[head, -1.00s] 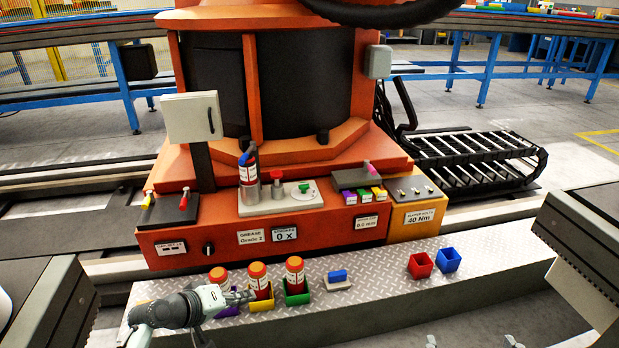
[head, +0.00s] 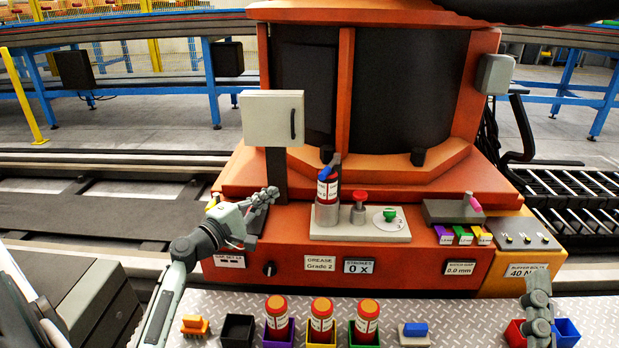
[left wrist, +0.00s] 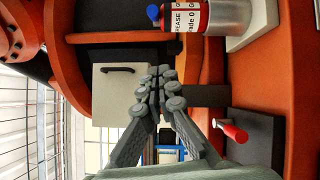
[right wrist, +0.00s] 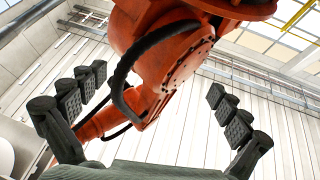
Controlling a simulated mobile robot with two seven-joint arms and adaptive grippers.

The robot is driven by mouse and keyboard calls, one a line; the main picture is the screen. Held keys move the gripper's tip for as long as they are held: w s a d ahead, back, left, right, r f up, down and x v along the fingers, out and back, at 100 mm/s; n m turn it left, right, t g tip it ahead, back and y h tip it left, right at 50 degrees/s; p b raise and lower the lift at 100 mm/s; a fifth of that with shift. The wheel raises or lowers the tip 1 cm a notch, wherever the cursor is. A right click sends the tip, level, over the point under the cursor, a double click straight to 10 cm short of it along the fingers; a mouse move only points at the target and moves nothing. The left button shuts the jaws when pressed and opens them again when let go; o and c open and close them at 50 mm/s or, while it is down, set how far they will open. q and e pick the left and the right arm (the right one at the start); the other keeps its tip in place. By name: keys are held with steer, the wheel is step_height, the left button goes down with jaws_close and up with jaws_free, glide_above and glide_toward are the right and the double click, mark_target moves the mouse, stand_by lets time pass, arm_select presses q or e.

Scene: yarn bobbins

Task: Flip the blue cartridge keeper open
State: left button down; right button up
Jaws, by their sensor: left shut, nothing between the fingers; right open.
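The blue cartridge keeper (head: 325,173) sits at the top of a red cartridge (head: 327,190) that stands upright in a metal cup (head: 327,213) on the orange machine's plate. My left gripper (head: 272,193) is shut and empty, left of the cartridge and in front of the white box's post, apart from the keeper. Its closed fingers (left wrist: 157,80) also show in the left wrist view. My right gripper (head: 537,290) is open above the red and blue bins; its fingers (right wrist: 150,105) are spread and empty.
A white box (head: 272,118) on a dark post stands behind my left gripper. A red-topped knob (head: 359,207) and green dial (head: 389,214) are right of the cup.

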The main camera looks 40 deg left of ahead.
mark_target(330, 168)
arm_select(q)
steer(key=w+d+r+p, duration=0.1)
steer(key=w+d, duration=0.3)
steer(key=w, duration=0.6)
steer(key=shift+w+d, duration=0.2)
steer(key=shift+w, duration=0.15)
arm_select(e)
steer(key=f, duration=0.1)
steer(key=g, duration=0.1)
steer(key=f+g, duration=0.1)
steer(key=shift+w+a+f, duration=0.25)
steer(key=shift+w+f, duration=0.05)
steer(key=shift+w, duration=0.1)
arm_select(q)
steer(key=shift+r, duration=0.1)
